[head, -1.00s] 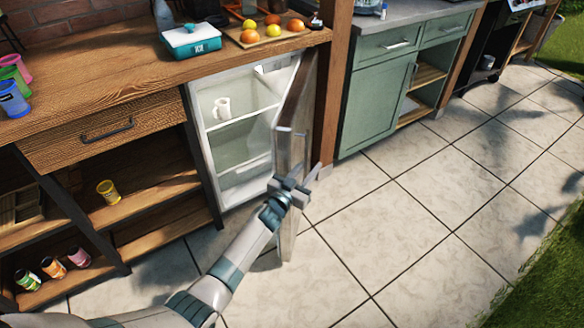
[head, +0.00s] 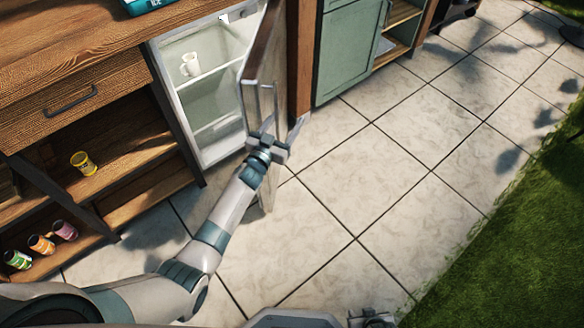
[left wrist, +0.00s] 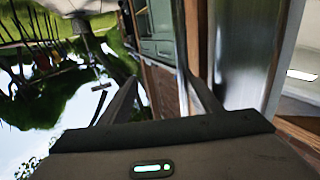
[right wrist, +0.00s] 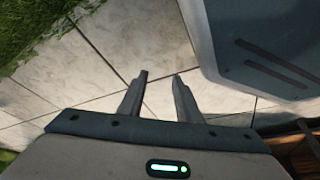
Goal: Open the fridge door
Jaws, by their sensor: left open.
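The fridge (head: 172,75) stands under the wooden counter, and its door (head: 258,65) is swung well open, pointing out from the counter. The white shelves inside show, with a white mug (head: 190,64) on one. A bar handle (head: 276,101) is on the door's outer face. My left gripper (head: 285,131) is open at the door's outer side, just below the handle; I cannot tell whether it touches the door. In the left wrist view the left gripper's fingers (left wrist: 160,97) are apart beside the grey door (left wrist: 243,50). My right gripper (right wrist: 160,82) is open and empty above the floor.
A wooden post (head: 301,60) and a green cabinet (head: 345,50) stand right of the door. Open shelves with a yellow can (head: 83,163) are on the left. The tiled floor (head: 350,180) in front is clear, with grass (head: 500,250) at right.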

